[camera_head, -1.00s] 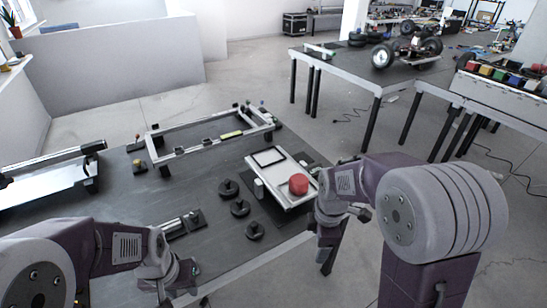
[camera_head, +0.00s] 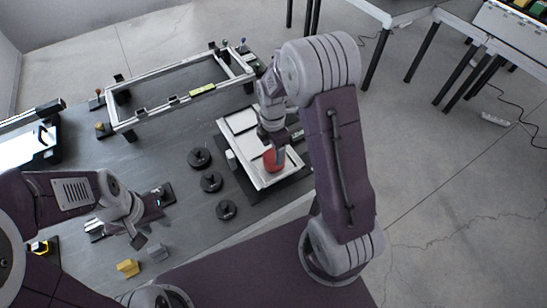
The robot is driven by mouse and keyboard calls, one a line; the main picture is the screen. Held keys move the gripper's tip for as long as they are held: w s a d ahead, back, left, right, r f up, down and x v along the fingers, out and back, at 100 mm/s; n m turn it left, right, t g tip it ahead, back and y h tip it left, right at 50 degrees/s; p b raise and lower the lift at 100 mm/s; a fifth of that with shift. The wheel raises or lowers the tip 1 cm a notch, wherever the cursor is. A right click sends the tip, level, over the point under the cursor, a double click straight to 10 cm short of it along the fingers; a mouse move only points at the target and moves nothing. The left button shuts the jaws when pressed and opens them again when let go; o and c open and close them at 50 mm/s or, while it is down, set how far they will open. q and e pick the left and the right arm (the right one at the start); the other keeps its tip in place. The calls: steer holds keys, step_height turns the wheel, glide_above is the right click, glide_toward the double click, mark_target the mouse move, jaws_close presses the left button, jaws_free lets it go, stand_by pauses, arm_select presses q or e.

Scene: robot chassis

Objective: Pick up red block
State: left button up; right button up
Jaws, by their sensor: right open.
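The red block (camera_head: 272,161) is a short round piece on the white tray (camera_head: 262,182), near the tray's right end. My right gripper (camera_head: 273,147) points down directly over the red block and overlaps its upper part in the view. Its fingers are open, and I cannot tell whether they touch the block. My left gripper (camera_head: 150,235) hangs over the near left part of the dark table; its fingers look apart with nothing visible between them.
Several black round pieces (camera_head: 211,181) lie left of the tray. A metal frame (camera_head: 180,97) lies at the back of the table. A yellow block (camera_head: 128,267) and a grey block (camera_head: 158,253) sit near the front edge. Other tables stand at the upper right.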

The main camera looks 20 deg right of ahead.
mark_target(274, 154)
steer(key=shift+w+d+f, duration=0.1)
steer(key=shift+f, duration=0.15)
steer(key=f, duration=0.4)
steer(key=shift+s+f+p, duration=0.15)
steer(key=shift+s+p, duration=0.1)
steer(key=shift+p, duration=0.05)
steer(key=shift+w+d+f, duration=0.1)
steer(key=shift+w+f, duration=0.05)
steer(key=shift+f, duration=0.25)
steer(key=shift+r, duration=0.1)
steer(key=c, duration=0.9)
jaws_close()
steer(key=shift+w+r, duration=0.1)
steer(key=shift+r, duration=0.5)
step_height(274, 154, up, 3)
steer(key=shift+f, duration=0.15)
steer(key=s+d+r, duration=0.2)
steer(key=s+r, duration=0.1)
steer(key=s, duration=0.2)
steer(key=s+d+r+b, duration=0.1)
steer(key=s+d+r, duration=0.1)
steer(key=s+r, duration=0.2)
steer(key=shift+s+d, duration=0.35)
steer(key=shift+s, duration=0.55)
